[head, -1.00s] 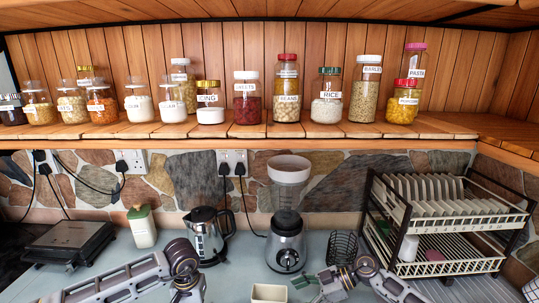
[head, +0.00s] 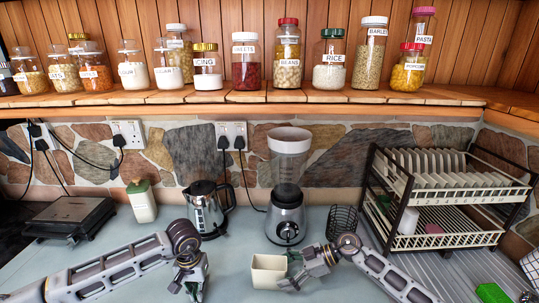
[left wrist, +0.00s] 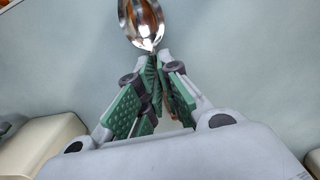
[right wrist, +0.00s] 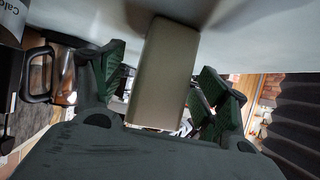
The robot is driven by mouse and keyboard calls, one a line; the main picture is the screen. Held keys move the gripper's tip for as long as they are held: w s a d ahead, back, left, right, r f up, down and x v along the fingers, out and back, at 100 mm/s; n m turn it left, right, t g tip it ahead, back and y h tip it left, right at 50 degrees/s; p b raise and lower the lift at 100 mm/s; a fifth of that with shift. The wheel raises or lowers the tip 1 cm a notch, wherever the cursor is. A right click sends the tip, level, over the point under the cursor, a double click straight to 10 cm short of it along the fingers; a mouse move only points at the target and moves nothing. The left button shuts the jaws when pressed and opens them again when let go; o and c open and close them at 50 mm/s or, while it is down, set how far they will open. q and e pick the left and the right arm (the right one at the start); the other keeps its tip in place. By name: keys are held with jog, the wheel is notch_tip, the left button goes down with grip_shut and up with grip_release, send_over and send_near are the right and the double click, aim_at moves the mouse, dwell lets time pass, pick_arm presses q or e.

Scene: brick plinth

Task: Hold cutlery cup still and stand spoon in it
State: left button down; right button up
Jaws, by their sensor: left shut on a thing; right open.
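The cutlery cup (head: 267,272) is a cream, square-sided, open cup standing upright on the worktop at the front middle. My right gripper (head: 294,276) is open at its right side. In the right wrist view the cup (right wrist: 165,70) lies between the parted green-padded fingers, with a gap showing on the left. My left gripper (head: 192,282) is to the left of the cup, apart from it. In the left wrist view it is shut on the steel spoon (left wrist: 142,22), whose bowl points away beyond the fingertips. The spoon's handle is mostly hidden, and the spoon is not clear in the head view.
A blender (head: 286,215) stands behind the cup, with a wire holder (head: 343,222) to its right. A kettle (head: 206,208) is behind my left gripper. A dish rack (head: 440,240) fills the right, and a green sponge (head: 491,293) lies front right.

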aim_at(273, 276)
pick_arm(q)
jog(key=shift+f, duration=0.3)
pick_arm(e)
jog(key=shift+a+f, duration=0.2)
jog(key=shift+a, duration=0.1)
pick_arm(q)
jog(key=shift+r+p, duration=0.3)
jog(key=shift+r, duration=0.1)
pick_arm(e)
jog(key=shift+a+f, duration=0.25)
jog(key=shift+a, duration=0.45)
pick_arm(q)
jog(key=shift+r, duration=0.25)
pick_arm(e)
jog(key=shift+x, duration=1.1)
jog(key=shift+c, duration=0.5)
jog(key=c, duration=0.6)
jog(key=shift+f, duration=0.1)
pick_arm(q)
jog(key=shift+w, duration=0.1)
